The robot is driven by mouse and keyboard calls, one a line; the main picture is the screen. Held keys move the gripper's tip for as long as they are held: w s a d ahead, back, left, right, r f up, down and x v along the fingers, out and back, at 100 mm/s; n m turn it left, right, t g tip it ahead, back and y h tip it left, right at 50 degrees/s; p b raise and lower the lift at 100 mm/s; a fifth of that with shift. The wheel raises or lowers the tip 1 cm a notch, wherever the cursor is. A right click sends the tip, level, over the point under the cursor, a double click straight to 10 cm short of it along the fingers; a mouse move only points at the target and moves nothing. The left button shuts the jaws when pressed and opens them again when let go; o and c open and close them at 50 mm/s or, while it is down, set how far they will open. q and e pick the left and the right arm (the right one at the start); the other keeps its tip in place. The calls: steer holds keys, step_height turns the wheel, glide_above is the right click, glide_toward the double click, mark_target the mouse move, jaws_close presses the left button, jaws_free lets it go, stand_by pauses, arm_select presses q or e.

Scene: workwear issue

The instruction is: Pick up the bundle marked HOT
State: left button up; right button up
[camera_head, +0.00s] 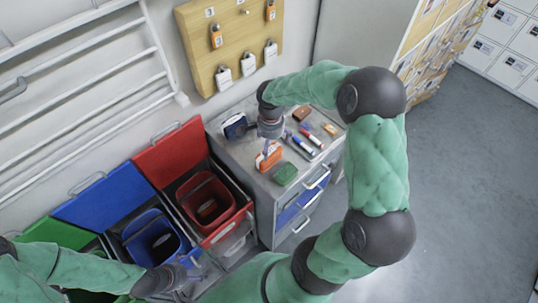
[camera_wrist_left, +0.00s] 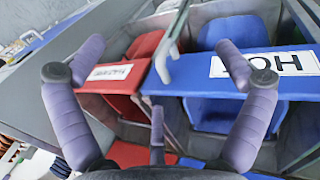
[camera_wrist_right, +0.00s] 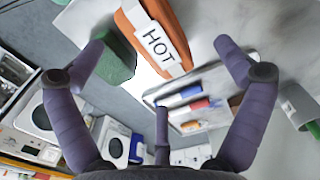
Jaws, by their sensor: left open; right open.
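The orange bundle (camera_head: 264,163) lies on the grey cabinet top (camera_head: 250,172). Its white label reads HOT in the right wrist view, where the bundle (camera_wrist_right: 128,26) sits at the top centre. My right gripper (camera_head: 267,150) is open above the orange bundle, and its fingers partly cover the bundle in the head view. In the right wrist view the bundle lies between the spread fingertips (camera_wrist_right: 162,46); no grip shows. A green bundle (camera_head: 285,174) lies beside it, near the left finger in the right wrist view (camera_wrist_right: 118,60). My left gripper (camera_head: 193,272) is open and empty near the bins.
A dark blue item (camera_head: 235,127) and several markers (camera_head: 306,141) lie on the cabinet top. A padlock board (camera_head: 233,50) hangs behind. Floor at right is clear.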

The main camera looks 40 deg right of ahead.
mark_target(271, 153)
steer(key=shift+s+a+f, duration=0.2)
steer(key=shift+f, duration=0.25)
steer(key=shift+s+a+f, duration=0.1)
steer(key=shift+f, duration=1)
steer(key=shift+s+f, duration=0.1)
steer(key=shift+f, duration=0.95)
steer(key=c, duration=1.3)
